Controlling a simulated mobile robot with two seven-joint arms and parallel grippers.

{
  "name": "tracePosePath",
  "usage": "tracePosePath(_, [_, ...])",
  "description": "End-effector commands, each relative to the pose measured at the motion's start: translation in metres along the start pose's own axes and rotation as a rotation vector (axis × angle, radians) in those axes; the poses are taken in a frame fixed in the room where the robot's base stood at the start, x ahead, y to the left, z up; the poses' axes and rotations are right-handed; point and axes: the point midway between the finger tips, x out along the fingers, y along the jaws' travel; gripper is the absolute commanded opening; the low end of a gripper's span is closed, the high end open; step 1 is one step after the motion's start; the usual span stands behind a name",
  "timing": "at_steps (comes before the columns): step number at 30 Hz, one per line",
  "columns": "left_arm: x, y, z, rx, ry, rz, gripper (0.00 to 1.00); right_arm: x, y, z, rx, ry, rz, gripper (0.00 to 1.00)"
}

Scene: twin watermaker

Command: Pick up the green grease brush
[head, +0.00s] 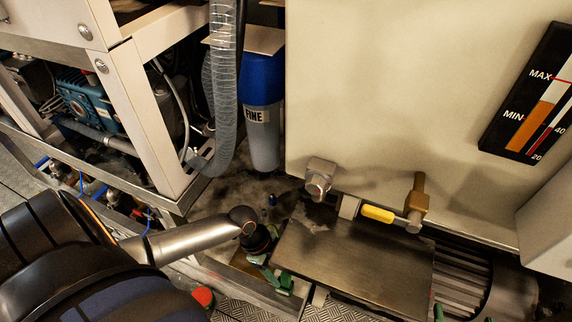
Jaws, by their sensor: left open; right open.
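I cannot make out a green grease brush for certain. My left gripper (271,272) is small and partly dark, with green parts beside the left edge of a flat metal plate (350,262). It is open, and nothing shows clearly between its fingers. My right gripper (463,317) shows only as two green fingertips at the bottom edge, right of the plate. They are apart, and the rest of it is out of view.
A blue-topped filter housing marked FINE (262,125) and a clear ribbed hose (224,85) stand at the back. A yellow-handled valve (378,214) sticks out above the plate. A white frame (140,115) stands left. A red cap (203,297) lies low down.

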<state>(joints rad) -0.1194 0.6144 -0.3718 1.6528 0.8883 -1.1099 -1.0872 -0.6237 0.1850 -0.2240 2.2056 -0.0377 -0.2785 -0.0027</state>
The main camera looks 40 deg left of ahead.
Motion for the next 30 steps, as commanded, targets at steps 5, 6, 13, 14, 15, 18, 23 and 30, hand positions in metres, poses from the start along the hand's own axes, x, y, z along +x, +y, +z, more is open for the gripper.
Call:
tracePosePath(5, [0.011, -0.001, 0.001, -0.001, 0.001, 0.000, 0.62, 0.001, 0.003, -0.023, -0.027, 0.092, 0.006, 1.00])
tracePosePath(6, [0.014, -0.002, 0.001, -0.001, 0.001, 0.000, 0.62, 0.001, 0.004, -0.031, -0.037, 0.126, 0.008, 1.00])
tracePosePath(13, [0.033, -0.004, 0.001, -0.001, 0.001, 0.000, 0.62, -0.007, 0.007, -0.081, -0.095, 0.326, 0.015, 1.00])
tracePosePath(14, [0.035, -0.004, 0.001, -0.002, 0.001, 0.000, 0.62, -0.009, 0.007, -0.087, -0.102, 0.350, 0.015, 1.00])
tracePosePath(15, [0.039, -0.004, 0.001, -0.002, 0.000, 0.000, 0.62, -0.011, 0.007, -0.095, -0.112, 0.383, 0.015, 1.00])
tracePosePath(18, [0.045, -0.004, 0.001, -0.001, 0.001, 0.000, 0.62, -0.017, 0.006, -0.112, -0.133, 0.453, 0.016, 1.00])
tracePosePath(23, [0.051, -0.004, 0.001, 0.000, -0.001, -0.001, 0.62, -0.024, 0.006, -0.127, -0.151, 0.516, 0.016, 1.00])
tracePosePath(30, [0.051, -0.004, 0.001, 0.001, -0.001, -0.001, 0.62, -0.025, 0.005, -0.130, -0.154, 0.525, 0.016, 1.00])
